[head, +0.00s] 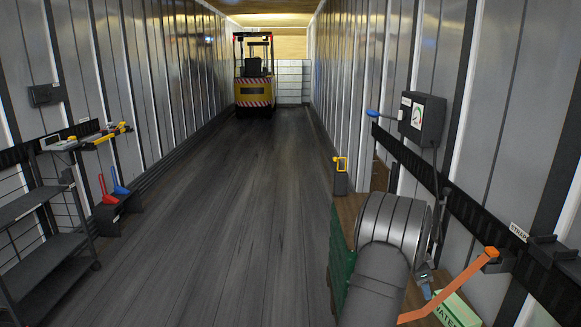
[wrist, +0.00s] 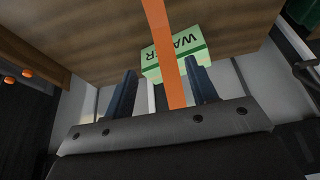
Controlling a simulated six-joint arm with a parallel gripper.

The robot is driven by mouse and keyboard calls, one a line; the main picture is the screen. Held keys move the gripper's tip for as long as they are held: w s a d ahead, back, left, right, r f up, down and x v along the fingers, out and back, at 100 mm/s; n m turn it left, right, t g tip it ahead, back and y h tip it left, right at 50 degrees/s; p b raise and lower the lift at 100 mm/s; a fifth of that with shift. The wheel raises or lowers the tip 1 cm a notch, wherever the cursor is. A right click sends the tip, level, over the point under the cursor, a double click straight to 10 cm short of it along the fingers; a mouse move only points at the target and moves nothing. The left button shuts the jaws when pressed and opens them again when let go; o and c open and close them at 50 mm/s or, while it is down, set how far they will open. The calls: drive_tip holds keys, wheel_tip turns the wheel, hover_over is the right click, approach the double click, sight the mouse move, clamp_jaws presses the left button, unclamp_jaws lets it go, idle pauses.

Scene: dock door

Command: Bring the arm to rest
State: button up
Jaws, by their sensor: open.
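My gripper (wrist: 160,67) is open in the wrist view, its two dark blue fingers standing apart. An orange strap (wrist: 165,45) runs down the picture between the fingers. I cannot tell whether it touches them, but the jaws are not closed on it. In the head view the strap (head: 450,285) slants from a wall fitting down to the lower edge. My arm (head: 378,280) fills the lower right of the head view, and I cannot make out the gripper there.
A green WATER box (head: 458,310) lies near the strap; it shows beyond the fingers in the wrist view (wrist: 158,62). A gauge box (head: 423,118) with a blue-knobbed lever is on the right wall. A shelf cart (head: 45,220) stands left, a forklift (head: 254,75) far back. The middle floor is clear.

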drive_tip(key=s+a+f, duration=0.5)
drive_tip(key=s+a, duration=0.2)
drive_tip(key=a, duration=0.2)
drive_tip(key=s+a+f, duration=0.6)
drive_tip(key=s+a, duration=0.2)
drive_tip(key=a, duration=0.1)
drive_tip(key=shift+s+a, duration=0.25)
drive_tip(key=shift+a, duration=0.05)
drive_tip(key=o, duration=1.1)
drive_tip(key=shift+c, duration=0.2)
drive_tip(key=w+a+r+y, duration=0.2)
drive_tip(key=w+r+y, duration=0.2)
drive_tip(key=w, duration=0.4)
drive_tip(key=w+a+r+y, duration=0.1)
drive_tip(key=w+r+y, duration=0.2)
drive_tip(key=w, duration=0.4)
drive_tip(key=x, duration=0.9)
drive_tip(key=shift+w+a+f, duration=0.15)
drive_tip(key=shift+a+f, duration=0.1)
drive_tip(key=shift+f, duration=0.05)
